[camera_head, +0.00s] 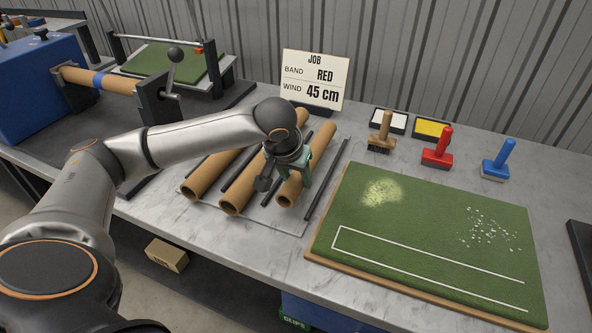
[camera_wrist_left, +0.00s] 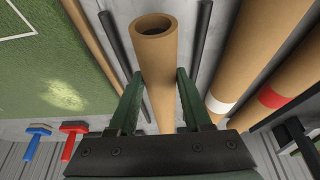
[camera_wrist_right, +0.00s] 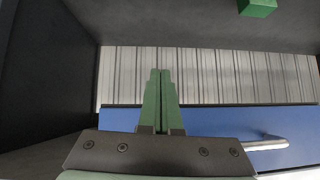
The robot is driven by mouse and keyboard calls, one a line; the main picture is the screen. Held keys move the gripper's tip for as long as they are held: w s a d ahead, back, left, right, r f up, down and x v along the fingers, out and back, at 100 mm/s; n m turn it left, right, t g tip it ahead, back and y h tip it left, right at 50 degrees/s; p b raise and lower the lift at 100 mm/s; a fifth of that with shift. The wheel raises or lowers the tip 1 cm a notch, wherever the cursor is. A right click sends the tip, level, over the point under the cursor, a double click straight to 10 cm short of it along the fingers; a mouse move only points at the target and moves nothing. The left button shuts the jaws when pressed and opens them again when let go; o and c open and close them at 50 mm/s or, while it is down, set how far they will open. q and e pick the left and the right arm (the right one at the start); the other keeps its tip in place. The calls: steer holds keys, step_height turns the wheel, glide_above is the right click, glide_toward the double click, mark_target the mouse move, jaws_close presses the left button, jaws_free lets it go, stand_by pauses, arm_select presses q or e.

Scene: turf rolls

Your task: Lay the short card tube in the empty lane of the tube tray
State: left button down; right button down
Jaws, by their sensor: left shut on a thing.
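The short card tube (camera_head: 290,190) is plain brown and lies lengthwise over the right lane of the tube tray (camera_head: 326,180), between two dark dividers. My left gripper (camera_head: 297,172) is above it with its fingers around its middle. In the left wrist view the tube (camera_wrist_left: 156,55) is between the green fingers (camera_wrist_left: 159,88), its open end facing away from the wrist. I cannot tell whether it rests on the tray floor or hangs just above it. My right gripper (camera_wrist_right: 160,95) shows only in its own wrist view, fingers together and empty.
Two longer tubes (camera_head: 232,203) lie in the other lanes, with white (camera_wrist_left: 222,105) and red (camera_wrist_left: 272,98) bands. A turf mat (camera_head: 430,225) is right of the tray. Stamps (camera_head: 437,158), ink pads (camera_head: 432,127) and a job sign (camera_head: 315,80) stand behind.

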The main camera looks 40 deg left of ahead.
arm_select(q)
steer(key=shift+f, duration=0.3)
arm_select(e)
steer(key=shift+s+d+f, duration=0.15)
steer(key=shift+f, duration=0.05)
steer(key=shift+s+f, duration=0.1)
arm_select(q)
steer(key=shift+c, duration=1.3)
jaws_free()
steer(key=p+v, duration=0.2)
steer(key=v, duration=0.9)
steer(key=shift+s+r, duration=0.1)
steer(key=shift+r, duration=0.3)
steer(key=shift+s+r, duration=0.2)
steer(key=shift+r, duration=0.15)
arm_select(e)
steer(key=shift+s+d+r, duration=0.45)
steer(key=shift+s+d, duration=0.05)
steer(key=shift+d, duration=0.25)
steer(key=shift+w+a+r, duration=0.1)
steer(key=shift+w+r, duration=0.05)
steer(key=shift+r, duration=0.05)
